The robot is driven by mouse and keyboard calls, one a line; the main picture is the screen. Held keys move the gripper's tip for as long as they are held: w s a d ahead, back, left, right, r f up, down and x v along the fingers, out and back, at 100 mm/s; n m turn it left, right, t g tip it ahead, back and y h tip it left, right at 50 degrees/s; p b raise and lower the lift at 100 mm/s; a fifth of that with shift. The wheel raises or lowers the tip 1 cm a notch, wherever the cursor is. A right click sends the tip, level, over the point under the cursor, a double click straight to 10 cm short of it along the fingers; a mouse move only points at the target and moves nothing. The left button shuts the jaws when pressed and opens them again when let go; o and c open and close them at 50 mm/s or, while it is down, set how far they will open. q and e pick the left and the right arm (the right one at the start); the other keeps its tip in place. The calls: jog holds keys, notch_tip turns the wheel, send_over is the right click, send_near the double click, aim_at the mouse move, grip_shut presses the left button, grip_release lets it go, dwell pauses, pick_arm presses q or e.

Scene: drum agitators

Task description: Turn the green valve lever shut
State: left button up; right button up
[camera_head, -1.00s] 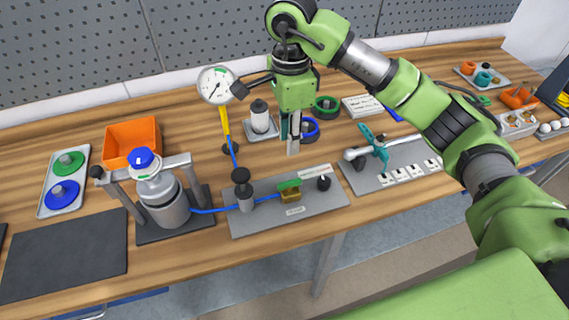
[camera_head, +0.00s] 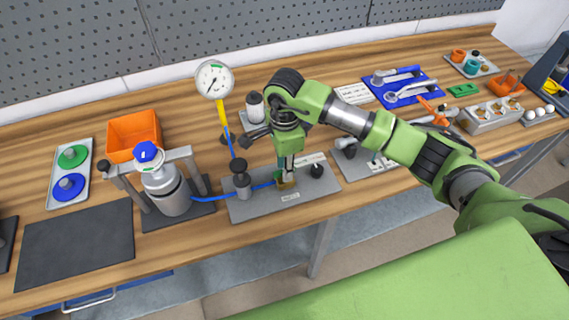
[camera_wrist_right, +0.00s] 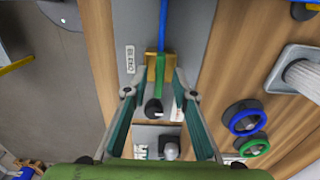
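The green valve lever (camera_wrist_right: 163,78) sits on a brass valve body (camera_wrist_right: 151,68) and lies roughly in line with the blue hose (camera_wrist_right: 163,25). In the wrist view it is between the two fingers of my right gripper (camera_wrist_right: 160,76), which is open with gaps visible on both sides. In the head view my right gripper (camera_head: 287,178) points down at the valve on the grey plate (camera_head: 253,208) and hides most of the lever. My left gripper is not in view.
A black knob (camera_head: 317,171) stands on the plate close right of the gripper. A black-capped post (camera_head: 241,178) stands to its left, with a pressure gauge (camera_head: 214,79) behind. A metal bottle (camera_head: 168,192) is farther left. A blue ring handwheel (camera_wrist_right: 245,117) lies nearby.

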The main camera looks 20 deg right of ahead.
grip_shut()
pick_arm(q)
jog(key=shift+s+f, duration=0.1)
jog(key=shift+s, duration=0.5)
